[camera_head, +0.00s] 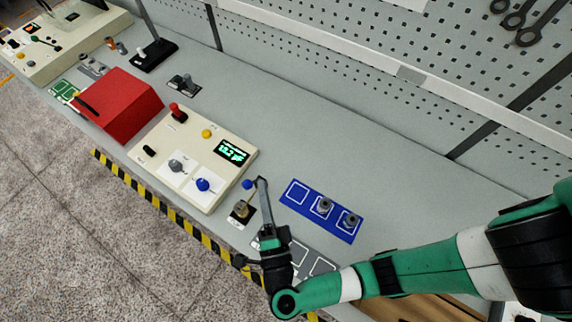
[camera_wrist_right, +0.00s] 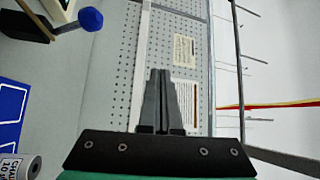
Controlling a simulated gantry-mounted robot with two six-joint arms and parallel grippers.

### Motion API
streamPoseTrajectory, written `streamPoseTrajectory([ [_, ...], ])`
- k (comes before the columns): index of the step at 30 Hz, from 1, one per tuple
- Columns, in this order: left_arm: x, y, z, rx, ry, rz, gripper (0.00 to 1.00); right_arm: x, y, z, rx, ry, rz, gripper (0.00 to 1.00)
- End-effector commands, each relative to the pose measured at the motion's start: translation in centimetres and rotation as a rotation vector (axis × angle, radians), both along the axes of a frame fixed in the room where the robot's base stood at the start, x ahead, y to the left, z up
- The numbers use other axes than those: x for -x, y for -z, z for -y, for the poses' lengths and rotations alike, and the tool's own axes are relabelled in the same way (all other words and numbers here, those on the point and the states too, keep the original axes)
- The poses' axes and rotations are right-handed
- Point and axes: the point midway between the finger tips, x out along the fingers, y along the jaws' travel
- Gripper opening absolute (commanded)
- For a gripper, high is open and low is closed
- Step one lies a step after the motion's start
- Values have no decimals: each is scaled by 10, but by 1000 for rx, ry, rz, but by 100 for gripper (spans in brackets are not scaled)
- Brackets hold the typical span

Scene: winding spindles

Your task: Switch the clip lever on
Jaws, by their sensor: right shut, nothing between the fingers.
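A lever with a blue ball knob (camera_head: 247,185) stands on a small black base with a brass-coloured part (camera_head: 240,210), right of the cream control panel. Its label is too small to read, so I cannot tell if it is the clip lever. The blue knob also shows at the top left of the right wrist view (camera_wrist_right: 90,19). My right gripper (camera_head: 261,182) is shut and empty, close to the right of the blue knob. In its wrist view the fingers (camera_wrist_right: 160,73) are together, apart from the knob. My left gripper is out of view.
The cream panel (camera_head: 218,182) carries a red lever (camera_head: 177,112), a yellow button (camera_head: 207,133), knobs and a lit display (camera_head: 232,152). A blue mat (camera_head: 295,192) with metal parts lies to the right. A red box (camera_head: 120,105) stands left.

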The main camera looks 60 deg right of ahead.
Motion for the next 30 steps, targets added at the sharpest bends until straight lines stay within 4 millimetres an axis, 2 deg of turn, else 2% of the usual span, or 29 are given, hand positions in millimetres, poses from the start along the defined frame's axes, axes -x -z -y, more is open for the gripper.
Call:
streamPoseTrajectory([
  [1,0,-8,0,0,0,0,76,8,-13,-4,-3,-5,2,0],
  [9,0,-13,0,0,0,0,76,61,-35,-30,0,-5,0,0],
  [13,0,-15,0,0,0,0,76,77,-42,-38,-1,-3,0,0],
  [18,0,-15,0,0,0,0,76,86,-45,-41,0,0,0,0],
  [30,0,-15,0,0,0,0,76,86,-45,-41,0,1,0,0],
])
